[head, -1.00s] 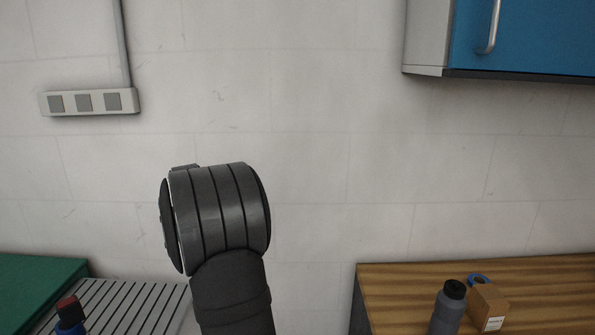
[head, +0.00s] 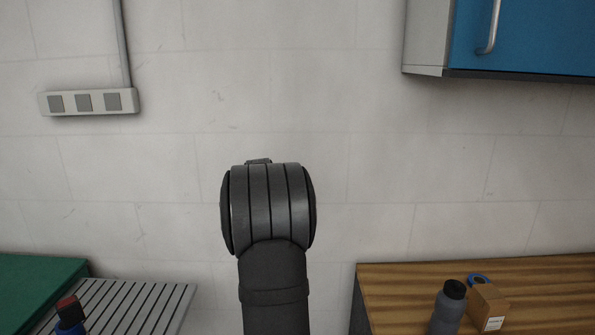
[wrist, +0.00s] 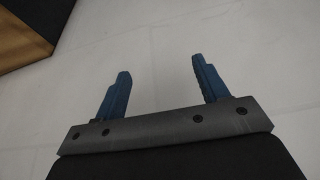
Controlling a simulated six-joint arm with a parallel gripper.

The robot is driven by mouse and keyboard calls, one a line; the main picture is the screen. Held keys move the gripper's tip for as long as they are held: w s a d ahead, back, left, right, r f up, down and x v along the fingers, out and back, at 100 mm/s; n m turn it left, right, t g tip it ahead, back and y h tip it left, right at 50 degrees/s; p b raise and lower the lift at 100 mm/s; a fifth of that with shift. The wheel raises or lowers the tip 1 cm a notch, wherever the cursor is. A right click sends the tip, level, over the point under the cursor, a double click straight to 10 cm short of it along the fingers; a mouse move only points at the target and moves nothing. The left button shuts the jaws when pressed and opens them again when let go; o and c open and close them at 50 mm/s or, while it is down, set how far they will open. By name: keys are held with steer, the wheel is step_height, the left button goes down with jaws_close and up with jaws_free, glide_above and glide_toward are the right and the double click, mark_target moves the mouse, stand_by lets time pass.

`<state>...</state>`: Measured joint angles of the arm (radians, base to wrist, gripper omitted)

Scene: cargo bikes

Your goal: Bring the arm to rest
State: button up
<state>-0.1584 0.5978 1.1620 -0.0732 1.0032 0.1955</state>
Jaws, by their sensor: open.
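My gripper (wrist: 160,88) shows in the wrist view with its two blue fingers wide apart and nothing between them. Only pale wall or floor surface lies behind the fingers. In the head view, a dark rounded joint of my arm stands upright in the middle, in front of the wall. The gripper itself does not show in the head view.
A wooden bench (head: 540,277) at right bears a grey bottle (head: 447,312), a cardboard box (head: 488,307) and a blue ring-like item (head: 478,280). A blue cabinet (head: 545,40) hangs above. A slatted surface (head: 140,300), a red-capped item (head: 69,312) and a green top (head: 35,285) are at left.

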steer(key=d+m, duration=0.1)
steer(key=d, duration=0.5)
steer(key=w+d+m+h, duration=0.1)
steer(key=d, duration=0.6)
steer(key=d+m, duration=0.1)
steer(key=d, duration=0.6)
steer(key=shift+w+f+m+h, duration=0.2)
steer(key=shift+f+m+h, duration=0.1)
steer(key=shift+f+m, duration=0.1)
